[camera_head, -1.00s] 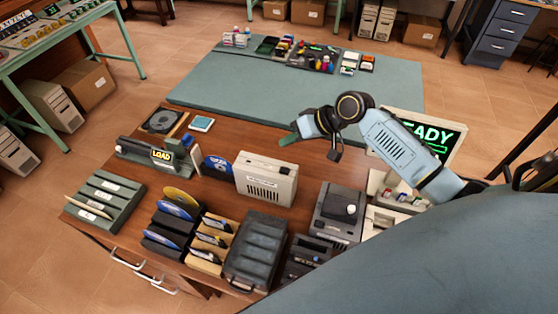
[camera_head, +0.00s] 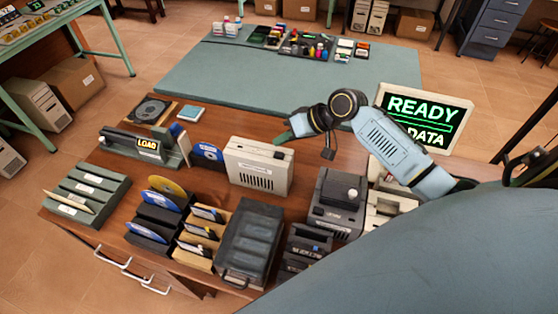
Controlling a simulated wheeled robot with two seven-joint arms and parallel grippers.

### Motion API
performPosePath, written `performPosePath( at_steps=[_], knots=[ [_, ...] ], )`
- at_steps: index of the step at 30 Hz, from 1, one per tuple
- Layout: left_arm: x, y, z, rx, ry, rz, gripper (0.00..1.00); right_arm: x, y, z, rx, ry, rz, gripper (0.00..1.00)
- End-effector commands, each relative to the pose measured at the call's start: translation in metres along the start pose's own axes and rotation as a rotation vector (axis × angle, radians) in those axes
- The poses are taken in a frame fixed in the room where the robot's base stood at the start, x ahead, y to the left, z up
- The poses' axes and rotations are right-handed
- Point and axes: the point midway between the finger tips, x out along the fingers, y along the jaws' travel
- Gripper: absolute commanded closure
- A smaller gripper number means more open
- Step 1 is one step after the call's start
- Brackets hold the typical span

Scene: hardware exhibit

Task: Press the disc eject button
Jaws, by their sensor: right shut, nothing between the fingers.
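A beige drive box (camera_head: 258,167) with a vented front stands upright on the wooden table. My left gripper is out of view.
A monitor (camera_head: 424,116) at the right reads "READY" and "DATA". A teal mat (camera_head: 240,80) lies behind, mostly clear.

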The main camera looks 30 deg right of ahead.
Motion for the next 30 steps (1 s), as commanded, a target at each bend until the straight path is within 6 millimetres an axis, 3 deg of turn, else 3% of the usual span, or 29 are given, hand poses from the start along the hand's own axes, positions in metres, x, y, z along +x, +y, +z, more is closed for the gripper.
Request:
performPosePath(
  at_steps=[6, 30],
  knots=[
    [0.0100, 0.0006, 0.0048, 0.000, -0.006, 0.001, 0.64, 0.0134, 0.0098, 0.0101, 0.000, -0.002, 0.000, 1.00],
    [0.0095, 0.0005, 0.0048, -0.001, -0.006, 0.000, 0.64, 0.0134, 0.0099, 0.0101, 0.000, -0.001, 0.000, 1.00]
  ],
)
